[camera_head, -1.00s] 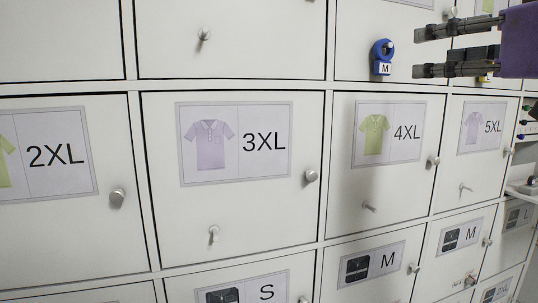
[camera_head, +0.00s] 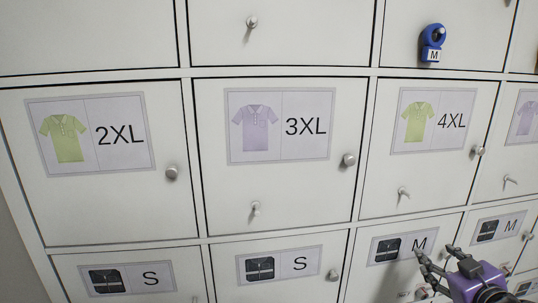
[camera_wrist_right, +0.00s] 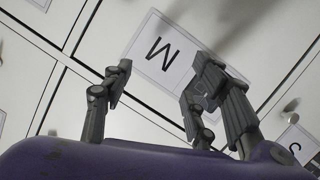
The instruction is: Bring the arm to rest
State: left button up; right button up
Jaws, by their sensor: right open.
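My right gripper (camera_head: 436,262) is at the lower right of the head view, with a purple body and grey fingers. It is open and nothing shows between its fingers. It is in front of a locker door with an M label (camera_head: 400,247) and covers part of that door. In the right wrist view the spread fingers of the right gripper (camera_wrist_right: 160,95) stand before an M label (camera_wrist_right: 163,50). I cannot tell how far the fingertips are from the door. My left gripper is not in view.
A wall of white locker doors fills the head view, with labels such as the 3XL shirt label (camera_head: 280,125). Round knobs (camera_head: 348,159) and hooks (camera_head: 255,209) stick out from the doors. A blue tag marked M (camera_head: 432,42) hangs on an upper door.

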jog(key=s+a+f+g+p, duration=0.1)
jog(key=s+a+f, duration=0.2)
jog(key=s+f, duration=0.3)
jog(key=s+a+f+g+y, duration=0.1)
jog(key=s+a+f, duration=0.3)
jog(key=f, duration=0.3)
jog(key=s+a+f+g+p, duration=0.1)
jog(key=s+a+f, duration=0.25)
jog(key=f, duration=0.35)
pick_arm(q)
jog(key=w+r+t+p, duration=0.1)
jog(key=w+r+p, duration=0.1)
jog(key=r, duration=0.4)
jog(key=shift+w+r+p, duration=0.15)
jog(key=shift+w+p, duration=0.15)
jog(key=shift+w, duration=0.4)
pick_arm(e)
jog(key=s+a+f+m+g, duration=0.1)
jog(key=s+a+f, duration=0.2)
jog(key=s+a, duration=0.2)
jog(key=s+a+f+m+g, duration=0.1)
jog(key=s+a+f, duration=0.3)
jog(key=s, duration=0.6)
jog(key=s+a+f+m+g+y, duration=0.1)
jog(key=s+a+f, duration=0.2)
jog(key=s+a, duration=0.4)
jog(key=shift+s+f, duration=0.2)
jog(key=shift+f, duration=0.1)
